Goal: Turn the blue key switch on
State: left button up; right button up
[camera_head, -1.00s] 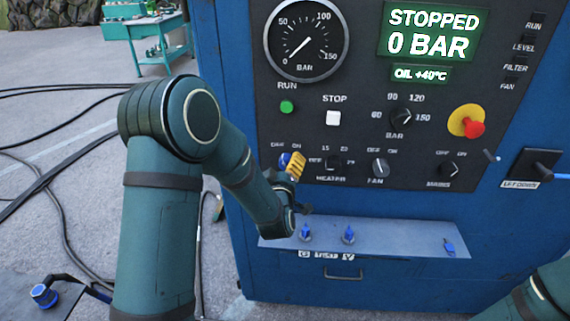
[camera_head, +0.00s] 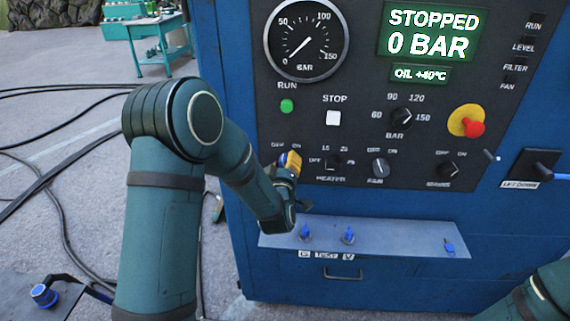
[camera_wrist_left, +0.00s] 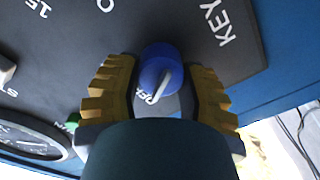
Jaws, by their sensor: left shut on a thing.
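The blue key switch (camera_wrist_left: 158,66) sits on the dark control panel, between the two yellow ridged fingers of my left gripper (camera_wrist_left: 158,95) in the left wrist view. The gripper is shut on it. A pale bar on the switch's face slants toward a partly hidden label that seems to read OFF. In the head view the left gripper (camera_head: 290,163) is at the panel's lower left, under the OFF and ON labels, and its fingers and wrist hide nearly all of the switch. My right gripper is out of view; only part of that arm shows at the lower right.
The display (camera_head: 433,32) reads STOPPED, 0 BAR. Heater knob (camera_head: 332,162) and fan knob (camera_head: 380,168) sit just right of the gripper. Below, a ledge (camera_head: 400,240) carries small blue valves. The red emergency button (camera_head: 473,127) is farther right. Cables lie on the floor at left.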

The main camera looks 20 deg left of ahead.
pick_arm(q)
jog(key=shift+m+b, duration=0.85)
jog(key=shift+m, duration=0.25)
jog(key=m+b, duration=0.1)
jog(key=m, duration=0.1)
jog(key=shift+d+m, duration=0.1)
jog(key=shift+m, duration=0.2)
jog(key=m+b, duration=0.1)
jog(key=m, duration=0.2)
jog(key=shift+w+r+m, duration=0.1)
jog(key=shift+m, duration=0.2)
jog(key=shift+d+m, duration=0.1)
jog(key=shift+m, duration=1.5)
jog(key=o, duration=1.2)
